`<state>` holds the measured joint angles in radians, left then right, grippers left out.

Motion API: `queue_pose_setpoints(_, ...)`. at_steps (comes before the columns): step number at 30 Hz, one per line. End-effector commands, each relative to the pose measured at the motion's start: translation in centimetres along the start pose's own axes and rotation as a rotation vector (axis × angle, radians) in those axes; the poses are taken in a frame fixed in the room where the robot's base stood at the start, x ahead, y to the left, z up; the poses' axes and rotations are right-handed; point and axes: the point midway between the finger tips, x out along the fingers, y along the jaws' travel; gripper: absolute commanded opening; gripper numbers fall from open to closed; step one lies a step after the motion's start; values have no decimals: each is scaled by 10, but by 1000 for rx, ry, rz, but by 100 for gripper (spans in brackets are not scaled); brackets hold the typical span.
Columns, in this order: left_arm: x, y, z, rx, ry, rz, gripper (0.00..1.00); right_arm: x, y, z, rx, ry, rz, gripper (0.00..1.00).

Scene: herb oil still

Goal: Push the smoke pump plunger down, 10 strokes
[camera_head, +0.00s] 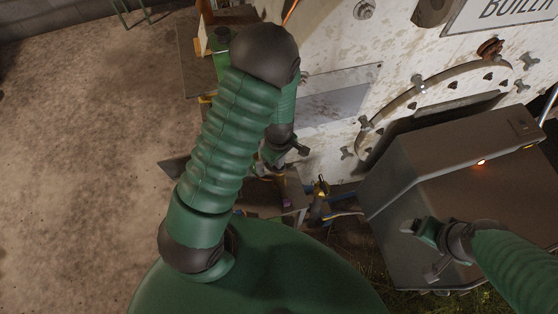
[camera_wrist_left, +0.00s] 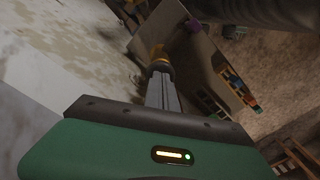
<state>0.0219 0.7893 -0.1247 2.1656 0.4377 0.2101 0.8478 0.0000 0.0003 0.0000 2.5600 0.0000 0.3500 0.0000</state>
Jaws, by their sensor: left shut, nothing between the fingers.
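My left arm arches across the middle of the head view, and its gripper (camera_head: 262,168) hangs low beside the boiler, partly hidden by the arm. In the left wrist view the gripper's grey fingers (camera_wrist_left: 161,92) are together and empty. A yellow-orange piece (camera_wrist_left: 158,56) shows at their tips; I cannot tell whether it touches them or is part of them. I cannot make out the smoke pump or its plunger with certainty. An upright yellow and dark item (camera_head: 320,188) stands right of the left gripper. My right gripper (camera_head: 413,229) is over the grey metal box, its jaws unclear.
The whitish boiler front (camera_head: 335,75) with bolts and a curved bar fills the upper right. A large grey metal box (camera_head: 400,175) with an orange light stands at right. A low bench (camera_head: 300,200) with small items lies below the gripper. Bare concrete floor (camera_head: 90,130) is open at left.

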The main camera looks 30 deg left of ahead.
Motion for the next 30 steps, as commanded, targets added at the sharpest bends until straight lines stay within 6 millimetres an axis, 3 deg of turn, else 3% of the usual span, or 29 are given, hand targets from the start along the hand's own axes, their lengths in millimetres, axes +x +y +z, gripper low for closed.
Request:
queue_pose_setpoints(10, -41, 0, 0, 0, 1, 1, 0, -37, 0, -9, 0, 1, 0, 85)
queue_pose_setpoints(27, 6, 0, 0, -2, -1, 0, 0, 1, 0, 0, 0, 0, 0, 85)
queue_pose_setpoints(30, 1, 0, 0, -1, 0, 0, 0, -3, 0, -1, 0, 0, 0, 85)
